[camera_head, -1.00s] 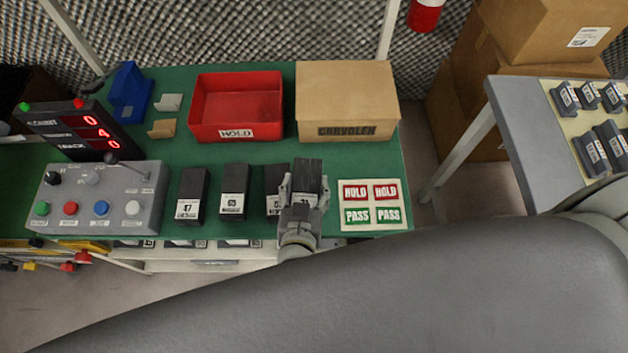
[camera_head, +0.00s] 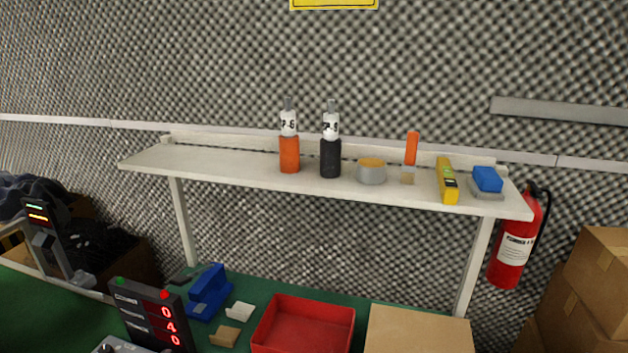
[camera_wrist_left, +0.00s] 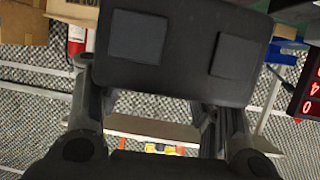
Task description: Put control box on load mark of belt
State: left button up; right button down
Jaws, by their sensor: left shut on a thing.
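A dark box (camera_wrist_left: 185,50), which I take to be the control box, fills the upper middle of the left wrist view. Two square pads show on the face toward the camera. My left gripper (camera_wrist_left: 155,103) is shut on it, with a finger at each side. Its label and far side are hidden. Neither gripper is in the head view. No load mark shows, and I cannot tell whether the green surface (camera_head: 45,310) at the lower left of the head view is the belt.
A white shelf (camera_head: 235,165) with bottles and tools stands above the bench. Below are a counter display (camera_head: 150,318), a blue item (camera_head: 208,292), a red tray (camera_head: 303,325) and a cardboard box (camera_head: 418,330). A fire extinguisher (camera_head: 513,250) hangs at right.

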pick_arm(q)
jog(key=w+a+r+n+y, duration=0.45)
jog(key=w+a+r, duration=0.75)
jog(key=w, duration=0.4)
jog(key=w+a+r, duration=0.1)
jog(key=a+r, duration=0.2)
jog(key=r, duration=0.5)
jog(key=w+a+r, duration=0.2)
jog(key=a+r, duration=0.1)
jog(key=r, duration=0.5)
jog(key=shift+a+t, duration=0.35)
jog(key=shift+t, duration=0.05)
jog(key=shift+a+m, duration=0.1)
jog(key=shift+m, duration=0.15)
